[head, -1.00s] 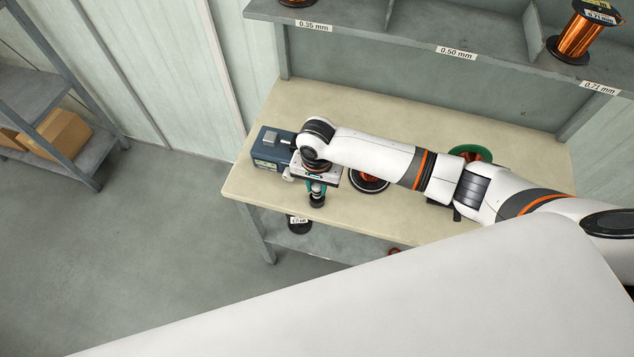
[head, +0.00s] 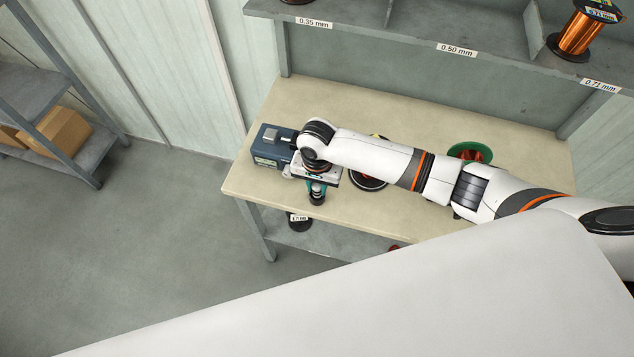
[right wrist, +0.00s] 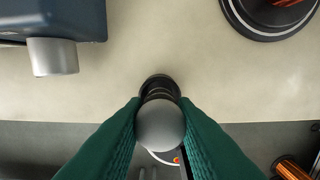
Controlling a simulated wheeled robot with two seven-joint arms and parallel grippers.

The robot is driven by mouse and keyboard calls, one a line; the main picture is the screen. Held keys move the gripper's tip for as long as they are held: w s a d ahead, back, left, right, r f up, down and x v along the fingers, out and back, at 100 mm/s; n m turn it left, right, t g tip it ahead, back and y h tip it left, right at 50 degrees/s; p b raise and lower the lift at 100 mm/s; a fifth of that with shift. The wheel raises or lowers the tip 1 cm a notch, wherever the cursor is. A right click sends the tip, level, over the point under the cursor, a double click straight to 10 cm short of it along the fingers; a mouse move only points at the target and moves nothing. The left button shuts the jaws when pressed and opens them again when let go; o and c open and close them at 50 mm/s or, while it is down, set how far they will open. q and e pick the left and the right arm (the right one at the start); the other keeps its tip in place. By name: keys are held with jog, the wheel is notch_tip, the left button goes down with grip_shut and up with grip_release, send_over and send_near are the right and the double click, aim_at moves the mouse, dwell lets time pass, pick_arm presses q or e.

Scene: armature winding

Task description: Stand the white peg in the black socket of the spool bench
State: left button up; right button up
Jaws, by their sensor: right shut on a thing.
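My right gripper (head: 316,188) hangs over the front left part of the bench top, with teal fingers. In the right wrist view its green fingers (right wrist: 160,135) are shut on the white peg, whose round, light grey end (right wrist: 160,126) faces the camera. The black socket (right wrist: 159,86) shows just past that end, in line with the peg and partly hidden by it. In the head view the black socket (head: 316,199) is directly below the fingertips, near the bench's front edge. I cannot tell whether the peg is inside the socket. My left gripper is not in view.
A blue-grey machine (head: 268,150) stands left of the gripper; its grey cylinder (right wrist: 53,57) shows in the wrist view. A copper spool (head: 370,178) is partly behind my arm, and a green spool (head: 470,152) stands further right. The bench top (head: 330,105) behind is clear.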

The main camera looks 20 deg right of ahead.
jog(key=shift+f, duration=0.65)
jog(key=o, duration=0.9)
jog(key=shift+o, duration=0.2)
jog(key=shift+r, duration=0.1)
notch_tip(320, 180, up, 12)
jog(key=b, duration=0.1)
